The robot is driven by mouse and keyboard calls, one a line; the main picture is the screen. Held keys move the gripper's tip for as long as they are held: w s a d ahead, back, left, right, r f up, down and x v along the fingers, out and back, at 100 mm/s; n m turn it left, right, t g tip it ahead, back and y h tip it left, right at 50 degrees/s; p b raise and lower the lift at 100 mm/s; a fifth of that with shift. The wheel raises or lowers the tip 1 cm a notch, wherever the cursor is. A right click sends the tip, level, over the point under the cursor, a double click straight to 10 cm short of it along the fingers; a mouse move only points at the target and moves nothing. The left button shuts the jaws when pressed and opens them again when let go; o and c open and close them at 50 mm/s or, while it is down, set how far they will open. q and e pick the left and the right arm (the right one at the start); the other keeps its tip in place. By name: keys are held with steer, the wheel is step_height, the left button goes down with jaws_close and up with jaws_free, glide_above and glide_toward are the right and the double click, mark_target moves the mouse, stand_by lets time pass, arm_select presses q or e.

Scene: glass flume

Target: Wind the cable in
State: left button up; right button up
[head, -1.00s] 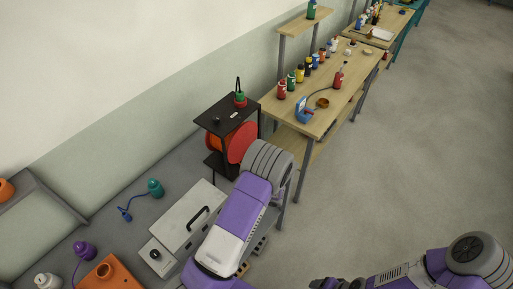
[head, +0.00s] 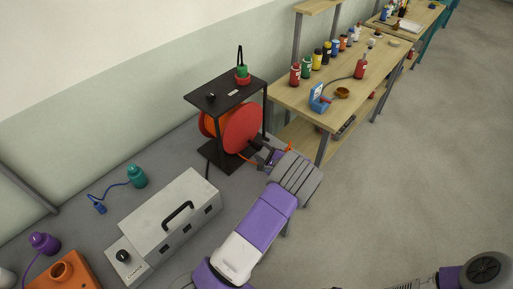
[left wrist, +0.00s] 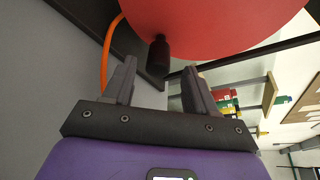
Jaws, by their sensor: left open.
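A red-orange cable reel (head: 243,127) sits in a black stand (head: 226,94). In the left wrist view the red disc of the reel (left wrist: 220,22) fills the top. A dark handle knob (left wrist: 159,52) sticks out from the disc. My left gripper (head: 256,152) is at the lower front of the reel. In the left wrist view my left gripper (left wrist: 161,75) is open, with the knob just beyond and between its fingertips, apparently not gripped. An orange cable (left wrist: 107,45) runs down beside the left finger. My right gripper is out of view.
A grey box with a black handle (head: 170,218) stands left of my left arm. A wooden bench (head: 300,105) with bottles is right of the reel. A teal bottle (head: 137,176) and an orange block (head: 62,273) are at left.

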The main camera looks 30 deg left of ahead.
mark_target(259, 148)
arm_select(q)
steer(key=x, duration=0.6)
steer(key=shift+c, duration=0.5)
jaws_close()
